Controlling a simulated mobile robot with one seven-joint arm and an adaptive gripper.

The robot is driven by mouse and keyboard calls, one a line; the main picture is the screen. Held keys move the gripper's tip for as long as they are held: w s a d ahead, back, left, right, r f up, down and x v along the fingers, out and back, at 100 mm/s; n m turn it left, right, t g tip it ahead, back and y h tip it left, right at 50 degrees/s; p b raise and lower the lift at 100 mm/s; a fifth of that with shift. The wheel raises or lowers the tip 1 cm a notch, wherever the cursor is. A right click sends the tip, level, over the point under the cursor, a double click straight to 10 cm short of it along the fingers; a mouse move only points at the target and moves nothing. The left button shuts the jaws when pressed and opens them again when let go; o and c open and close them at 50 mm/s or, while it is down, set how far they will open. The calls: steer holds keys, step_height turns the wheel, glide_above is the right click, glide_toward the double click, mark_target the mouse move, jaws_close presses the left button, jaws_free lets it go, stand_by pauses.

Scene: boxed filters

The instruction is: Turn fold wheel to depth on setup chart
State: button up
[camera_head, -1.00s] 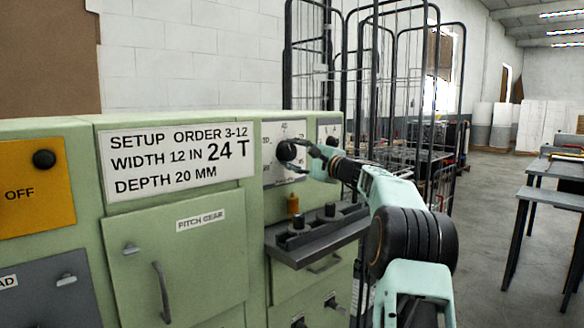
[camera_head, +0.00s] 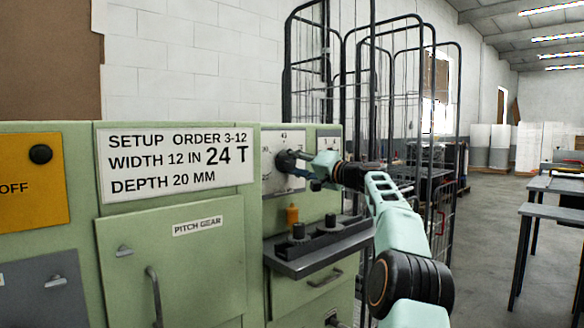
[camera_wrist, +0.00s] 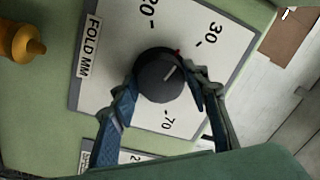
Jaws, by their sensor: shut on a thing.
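The fold wheel, a round black knob (camera_head: 284,161), sits on a white dial plate (camera_head: 269,141) on the green machine. In the wrist view the knob (camera_wrist: 158,78) has a white line pointing up and right, and a small red mark shows just beyond its edge. The plate (camera_wrist: 120,80) reads FOLD MM, with 20, 30 and 70 visible. My gripper (camera_wrist: 163,83) is shut on the knob, one blue-grey finger on each side. The setup chart (camera_head: 175,162) reads "SETUP ORDER 3-12, WIDTH 12 IN 24 T, DEPTH 20 MM".
A grey shelf (camera_head: 318,255) with black knobs juts out below the dial, and an orange piece (camera_head: 292,215) stands above it. A second dial plate (camera_head: 328,141) is to the right. Wire cage trolleys (camera_head: 385,70) stand behind my arm. Open floor and tables lie right.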

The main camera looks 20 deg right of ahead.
mark_target(291, 163)
steer(key=n, duration=0.4)
steer(key=shift+n, duration=0.4)
steer(key=shift+n+g, duration=0.4)
steer(key=shift+n, duration=1.6)
steer(key=shift+d, duration=0.1)
steer(key=o, duration=1.2)
steer(key=shift+c, duration=0.2)
steer(key=shift+v, duration=0.95)
steer(key=shift+s+d, duration=0.25)
steer(key=shift+s, duration=0.35)
steer(key=v, duration=0.8)
steer(key=shift+s+d, duration=0.2)
steer(key=shift+s, duration=0.1)
